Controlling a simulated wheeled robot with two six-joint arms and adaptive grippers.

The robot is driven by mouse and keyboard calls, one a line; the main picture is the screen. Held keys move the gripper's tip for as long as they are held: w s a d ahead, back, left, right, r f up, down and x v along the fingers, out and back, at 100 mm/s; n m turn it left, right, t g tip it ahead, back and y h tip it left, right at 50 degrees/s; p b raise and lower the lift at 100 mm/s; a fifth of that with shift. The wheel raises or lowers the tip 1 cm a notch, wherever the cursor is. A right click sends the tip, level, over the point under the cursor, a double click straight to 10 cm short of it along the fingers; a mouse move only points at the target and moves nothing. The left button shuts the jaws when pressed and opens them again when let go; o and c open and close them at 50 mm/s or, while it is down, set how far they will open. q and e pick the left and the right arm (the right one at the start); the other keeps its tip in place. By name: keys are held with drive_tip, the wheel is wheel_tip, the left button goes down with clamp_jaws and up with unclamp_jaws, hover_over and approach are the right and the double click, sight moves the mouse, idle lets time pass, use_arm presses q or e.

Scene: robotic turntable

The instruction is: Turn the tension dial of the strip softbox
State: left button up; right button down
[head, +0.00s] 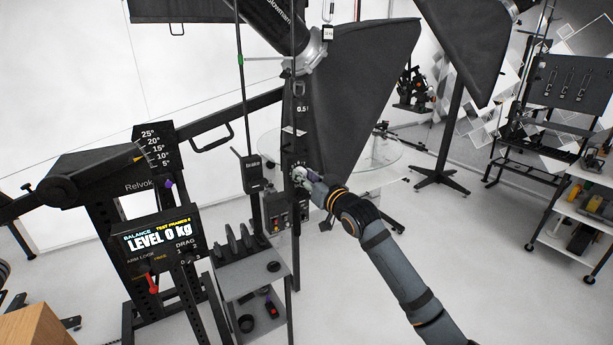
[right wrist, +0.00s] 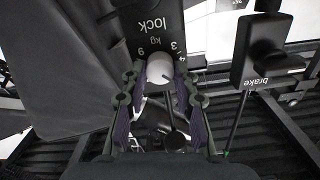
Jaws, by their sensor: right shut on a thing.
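The strip softbox (head: 365,85) is a long black box hanging at upper centre in the head view. Beside it stands a dark upright panel (head: 297,120). In the right wrist view this panel (right wrist: 150,25) shows upside-down "lock", "kg" and digits around a pale round dial (right wrist: 160,69) with a dark mark on its face. My right gripper (head: 301,174) reaches the panel from the lower right. In the right wrist view its fingers (right wrist: 160,88) stand on both sides of the dial and are shut on it. In the head view the gripper mostly hides the dial. My left gripper is not seen.
A "brake" box (right wrist: 262,50) hangs on a rod close beside the panel; it also shows in the head view (head: 252,172). A black stand with a "LEVEL 0 kg" display (head: 160,238) is at left. A small cart (head: 240,275) stands below. Floor at lower right is clear.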

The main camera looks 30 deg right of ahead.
drive_tip(key=c, duration=1.3)
unclamp_jaws()
drive_tip(key=shift+f, duration=0.1)
drive_tip(key=shift+o, duration=1.4)
drive_tip(key=shift+w, duration=0.15)
drive_tip(key=s, duration=0.7)
drive_tip(key=shift+s+d, duration=0.2)
